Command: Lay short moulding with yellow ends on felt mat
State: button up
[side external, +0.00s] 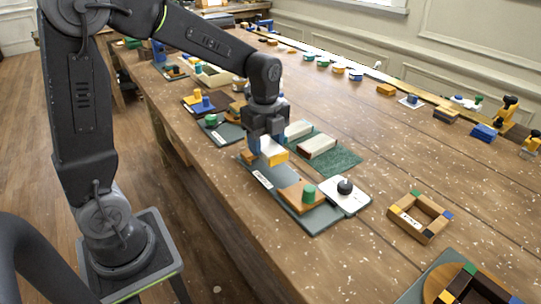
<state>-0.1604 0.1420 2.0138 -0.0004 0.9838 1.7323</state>
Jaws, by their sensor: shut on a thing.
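My gripper (266,143) points down over the near part of the bench. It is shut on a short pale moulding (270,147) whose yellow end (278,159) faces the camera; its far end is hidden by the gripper. The moulding is above the grey-green board; I cannot tell how high. The green felt mat (340,163) lies just right of and behind the gripper. A pale moulding with a brown-red end (318,147) lies on the mat, and another pale piece (298,129) lies at its far side.
A grey-green board (307,222) with a wooden block and green knob (309,194) lies in front. Beside it is a white plate with a black knob (345,187). A small wooden frame (420,217) stands to the right. Bare bench lies beyond the mat.

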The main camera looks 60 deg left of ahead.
jog(key=s+a+r, duration=0.5)
jog(key=a+r, duration=0.1)
jog(key=a, duration=0.3)
jog(key=n, duration=1.8)
send_over(338, 164)
notch_tip(338, 164, down, 8)
jog(key=shift+w+r, duration=0.1)
jog(key=shift+r, duration=0.1)
jog(key=shift+f, duration=2.05)
jog(key=shift+f, duration=0.15)
jog(key=o, duration=1)
